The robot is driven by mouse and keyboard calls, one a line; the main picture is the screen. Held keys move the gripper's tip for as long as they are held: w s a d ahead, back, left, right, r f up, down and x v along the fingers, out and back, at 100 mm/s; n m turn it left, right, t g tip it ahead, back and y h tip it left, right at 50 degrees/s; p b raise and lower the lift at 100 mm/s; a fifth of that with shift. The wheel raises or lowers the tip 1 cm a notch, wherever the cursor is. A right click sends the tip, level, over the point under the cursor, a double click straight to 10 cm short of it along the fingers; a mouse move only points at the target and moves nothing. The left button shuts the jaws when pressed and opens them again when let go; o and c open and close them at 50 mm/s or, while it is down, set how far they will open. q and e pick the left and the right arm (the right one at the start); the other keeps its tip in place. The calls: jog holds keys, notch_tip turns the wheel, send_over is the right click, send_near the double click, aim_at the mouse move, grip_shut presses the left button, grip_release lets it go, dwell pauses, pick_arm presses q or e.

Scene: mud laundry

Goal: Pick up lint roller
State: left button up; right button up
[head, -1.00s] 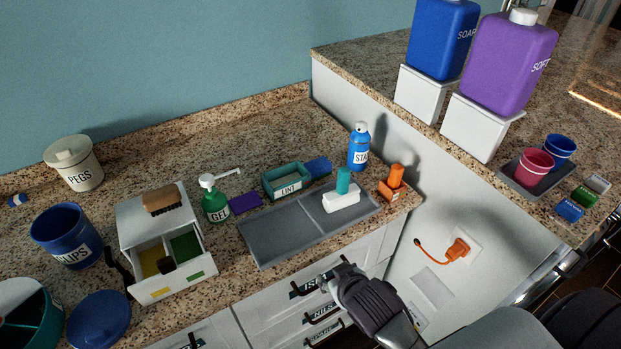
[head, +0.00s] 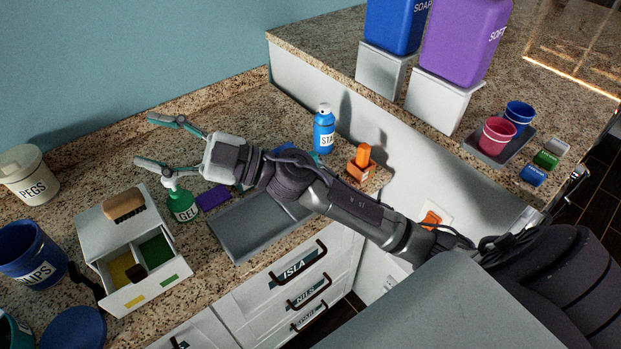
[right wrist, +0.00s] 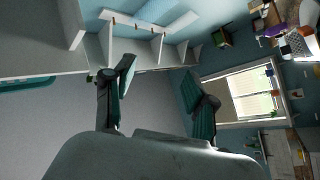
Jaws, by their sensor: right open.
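My right gripper (head: 152,140) is open and empty, with its fingers spread toward the left above the counter. One fingertip shows over the green GEL bottle (head: 183,206). The right wrist view also shows the two parted fingers (right wrist: 157,88) with nothing between them. No lint roller can be clearly made out now; my right arm covers most of the grey tray (head: 245,243) and the LINT box area. A small teal piece (head: 316,157) shows behind the arm, too little to identify. My left gripper is not in view.
A blue STAIN bottle (head: 324,130) and an orange item (head: 362,163) stand right of my arm. A white divided box (head: 130,250) with a brush (head: 124,204) stands left. A purple block (head: 213,197) lies beside the GEL bottle. The counter behind is clear.

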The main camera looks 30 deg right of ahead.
jog(key=s+a+f+n+g, duration=0.1)
jog(key=a+n+g, duration=0.1)
jog(key=n+g, duration=0.3)
jog(key=m+g+h, duration=0.6)
jog(key=g+h, duration=0.1)
jog(key=h, duration=1.2)
send_over(311, 154)
jog(key=f, duration=0.8)
jog(key=shift+a, duration=0.2)
notch_tip(311, 154, down, 8)
jog(key=shift+d+r+p, duration=0.1)
jog(key=shift+p, duration=0.6)
notch_tip(311, 154, down, 5)
jog(key=shift+d+r+p, duration=0.15)
jog(key=shift+r+p, duration=0.05)
jog(key=shift+p, duration=1)
jog(key=shift+f, duration=0.6)
grip_shut()
